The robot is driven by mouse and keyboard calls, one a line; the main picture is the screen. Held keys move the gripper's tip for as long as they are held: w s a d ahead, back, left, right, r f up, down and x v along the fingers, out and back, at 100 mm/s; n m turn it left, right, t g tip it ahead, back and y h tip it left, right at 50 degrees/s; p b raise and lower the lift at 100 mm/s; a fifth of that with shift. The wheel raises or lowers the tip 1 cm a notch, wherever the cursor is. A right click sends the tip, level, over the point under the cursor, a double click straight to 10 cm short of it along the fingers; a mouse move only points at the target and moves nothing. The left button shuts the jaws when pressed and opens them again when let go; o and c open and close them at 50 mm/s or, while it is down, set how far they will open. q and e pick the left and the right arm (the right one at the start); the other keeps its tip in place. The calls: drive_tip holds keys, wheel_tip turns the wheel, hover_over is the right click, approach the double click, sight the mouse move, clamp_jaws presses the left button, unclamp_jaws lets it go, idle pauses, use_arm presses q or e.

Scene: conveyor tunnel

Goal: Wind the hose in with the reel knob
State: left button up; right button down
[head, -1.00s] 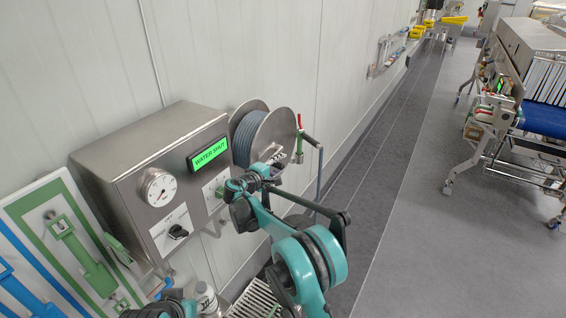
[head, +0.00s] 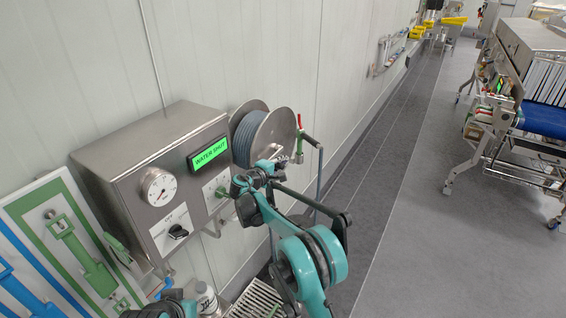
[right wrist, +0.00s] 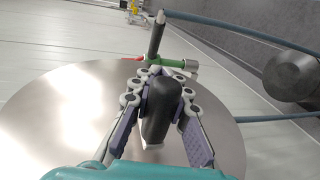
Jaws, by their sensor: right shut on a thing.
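The hose reel (head: 270,140), a steel-flanged drum with grey-blue hose (head: 246,138) wound on it, is mounted at the wall behind the steel control box. In the right wrist view its shiny round flange (right wrist: 45,110) fills much of the picture. The black reel knob (right wrist: 161,105) stands out from the flange. My right gripper (right wrist: 160,90) is shut on the knob, with a jointed finger on each side. In the head view the right gripper (head: 275,164) is at the reel's lower front, and the knob is hidden. A teal arm part of mine shows at the bottom left.
The steel control box (head: 150,150) has a green "WATER SHUT" display (head: 209,153), a gauge and a black switch. A red-handled valve (head: 299,138) sits right of the reel, with hose hanging down. A tool board (head: 70,250) is at left.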

drive_tip(key=shift+r, duration=0.1)
wheel_tip(320, 180, up, 3)
drive_tip(key=g+y+p, duration=0.3)
drive_tip(key=g+p, duration=0.1)
drive_tip(key=p, duration=0.1)
drive_tip(key=shift+g+p, duration=0.3)
drive_tip(key=shift+p, duration=0.1)
drive_tip(key=shift+w, duration=0.1)
idle(0.4)
drive_tip(key=c, duration=1.5)
unclamp_jaws()
drive_tip(key=v, duration=1.2)
drive_tip(key=shift+d, duration=0.2)
